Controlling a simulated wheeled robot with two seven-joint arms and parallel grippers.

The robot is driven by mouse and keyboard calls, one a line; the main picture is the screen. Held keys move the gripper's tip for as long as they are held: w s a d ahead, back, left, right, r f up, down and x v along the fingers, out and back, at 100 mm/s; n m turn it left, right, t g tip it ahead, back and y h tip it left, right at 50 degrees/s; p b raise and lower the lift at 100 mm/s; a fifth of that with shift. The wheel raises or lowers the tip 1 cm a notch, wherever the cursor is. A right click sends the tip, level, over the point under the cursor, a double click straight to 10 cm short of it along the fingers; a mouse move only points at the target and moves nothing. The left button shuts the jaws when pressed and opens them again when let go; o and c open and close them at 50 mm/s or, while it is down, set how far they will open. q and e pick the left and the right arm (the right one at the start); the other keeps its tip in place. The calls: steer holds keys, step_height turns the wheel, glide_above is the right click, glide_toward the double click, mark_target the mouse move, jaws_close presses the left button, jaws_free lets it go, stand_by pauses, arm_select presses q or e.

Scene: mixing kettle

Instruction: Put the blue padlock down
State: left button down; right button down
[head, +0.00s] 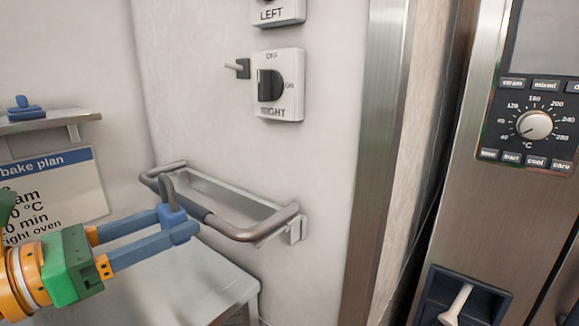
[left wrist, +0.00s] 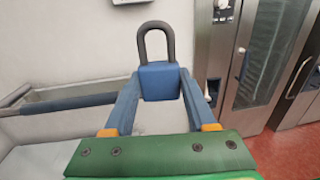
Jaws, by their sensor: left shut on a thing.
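The blue padlock (left wrist: 160,82) has a dark grey shackle that points up in the left wrist view. In the head view the padlock (head: 172,215) is at the tips of my left gripper (head: 180,226), which is shut on its body. The padlock is held in front of the wall rail (head: 245,234), near its left part. From these views I cannot tell whether the padlock touches the rail. My right gripper is not in view.
A pale table (head: 190,285) lies below the rail with a bare top. A small shelf (head: 60,122) with a blue object (head: 22,106) is on the left wall. The right switch (head: 278,85) is above the rail. An oven panel (head: 530,125) is at the right.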

arm_select(q)
steer(key=s+f+m+g+h, duration=0.1)
steer(key=s+f, duration=0.3)
steer(key=f, duration=0.7)
steer(key=s+f+g+h, duration=0.1)
steer(key=s+f, duration=0.3)
steer(key=f, duration=0.7)
steer(key=shift+s+f+m, duration=0.2)
steer(key=shift+s+m, duration=0.15)
steer(key=shift+m, duration=0.05)
